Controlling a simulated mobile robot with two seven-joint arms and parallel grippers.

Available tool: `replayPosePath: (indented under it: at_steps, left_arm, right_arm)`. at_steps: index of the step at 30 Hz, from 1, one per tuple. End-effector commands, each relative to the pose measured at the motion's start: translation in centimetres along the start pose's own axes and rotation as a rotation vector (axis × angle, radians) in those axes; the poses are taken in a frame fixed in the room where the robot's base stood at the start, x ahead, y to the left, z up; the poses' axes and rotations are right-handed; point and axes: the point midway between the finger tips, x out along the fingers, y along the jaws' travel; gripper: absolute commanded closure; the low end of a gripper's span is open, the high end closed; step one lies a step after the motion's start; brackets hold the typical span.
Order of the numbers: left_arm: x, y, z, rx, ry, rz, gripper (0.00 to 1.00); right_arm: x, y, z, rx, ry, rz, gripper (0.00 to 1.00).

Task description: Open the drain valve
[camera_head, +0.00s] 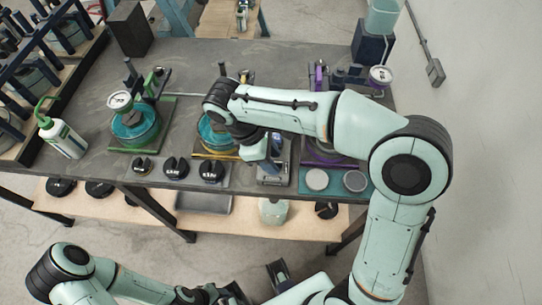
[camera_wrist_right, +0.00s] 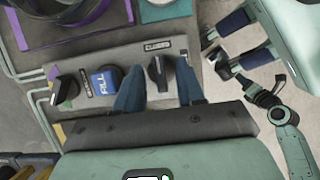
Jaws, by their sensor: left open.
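A grey valve panel (camera_wrist_right: 120,62) shows in the right wrist view with a row of knobs. One black knob (camera_wrist_right: 157,72) is just below a "CLOSED" label (camera_wrist_right: 158,45); no drain label is readable. My right gripper (camera_wrist_right: 158,92) has its blue fingers on either side of this knob, open around it; I cannot tell whether they touch it. In the head view my right gripper (camera_head: 264,158) is over the small panel (camera_head: 273,176) at the table's front, partly hidden by my arm. My left gripper (camera_head: 279,274) is open and empty, low in front of the table.
A blue "FILL" piece (camera_wrist_right: 105,81) and another black knob (camera_wrist_right: 64,90) are left of the gripped-around knob.

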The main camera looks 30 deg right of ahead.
Motion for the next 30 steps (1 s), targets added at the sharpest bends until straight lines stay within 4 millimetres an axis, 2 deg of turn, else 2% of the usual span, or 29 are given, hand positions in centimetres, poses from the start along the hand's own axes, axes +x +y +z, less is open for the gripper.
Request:
replayPosePath:
  at_steps: [2,3,5,6,19,30]
  left_arm:
    - [0.0,0.0,0.0,0.000,0.000,0.000,0.57]
    - [0.0,0.0,0.0,0.000,0.000,0.000,0.57]
    - [0.0,0.0,0.0,0.000,0.000,0.000,0.57]
    - [0.0,0.0,0.0,0.000,0.000,0.000,0.57]
    - [-0.6,0.2,-0.1,0.001,0.002,0.001,0.57]
    - [-3.1,1.3,-0.5,0.005,0.013,0.004,0.57]
  right_arm:
    - [0.0,0.0,0.0,0.000,0.000,0.000,0.65]
    - [0.0,0.0,0.0,0.000,0.000,0.000,0.78]
    - [0.0,0.0,0.0,0.000,0.000,0.000,0.97]
    - [0.0,0.0,0.0,0.000,0.000,0.000,1.00]
    - [-0.1,0.0,0.0,0.053,0.000,-0.024,1.00]
    - [-0.3,0.3,0.1,0.310,-0.001,-0.130,1.00]
